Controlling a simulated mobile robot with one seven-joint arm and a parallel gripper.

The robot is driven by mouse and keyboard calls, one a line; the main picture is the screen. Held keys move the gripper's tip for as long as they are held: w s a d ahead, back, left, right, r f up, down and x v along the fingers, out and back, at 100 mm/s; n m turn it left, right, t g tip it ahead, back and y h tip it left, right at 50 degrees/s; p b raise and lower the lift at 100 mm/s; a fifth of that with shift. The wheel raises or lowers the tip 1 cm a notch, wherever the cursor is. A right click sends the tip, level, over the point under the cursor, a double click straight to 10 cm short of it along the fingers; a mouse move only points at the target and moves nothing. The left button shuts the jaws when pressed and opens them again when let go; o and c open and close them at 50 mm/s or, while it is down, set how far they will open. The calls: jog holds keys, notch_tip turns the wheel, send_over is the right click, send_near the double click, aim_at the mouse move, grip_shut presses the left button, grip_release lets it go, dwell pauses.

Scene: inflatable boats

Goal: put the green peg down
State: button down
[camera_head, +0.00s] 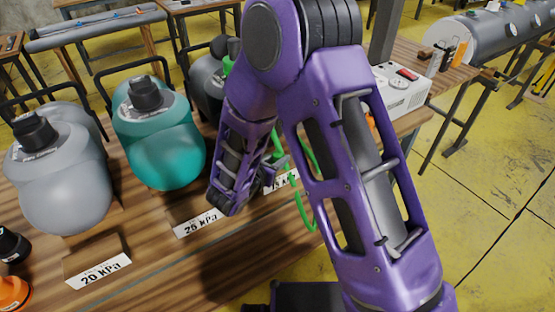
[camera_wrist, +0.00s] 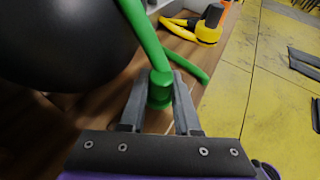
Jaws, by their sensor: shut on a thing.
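The green peg (camera_wrist: 160,82) is between the two grey fingers of my gripper (camera_wrist: 161,100) in the wrist view. My gripper is shut on it. A green tube-like length rises from the held part toward the top of the picture, and another green length (camera_wrist: 188,60) shows behind it. In the head view, my gripper (camera_head: 272,172) is over the wooden bench, partly hidden by my purple arm. Green curved parts (camera_head: 299,205) show beside it. I cannot tell whether the peg touches the bench.
A dark rounded tank (camera_wrist: 65,40) is close at left in the wrist view. A white box (camera_head: 400,90) stands behind.

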jog(key=shift+f, duration=0.15)
jog(key=shift+f, duration=0.15)
jog(key=c, duration=0.6)
grip_release()
jog(key=shift+s+a+r, duration=0.15)
jog(key=shift+r, duration=0.2)
jog(key=v, duration=1.1)
jog(key=shift+s+a+r+p, duration=0.1)
jog(key=shift+s+p, duration=0.15)
jog(key=shift+p, duration=0.05)
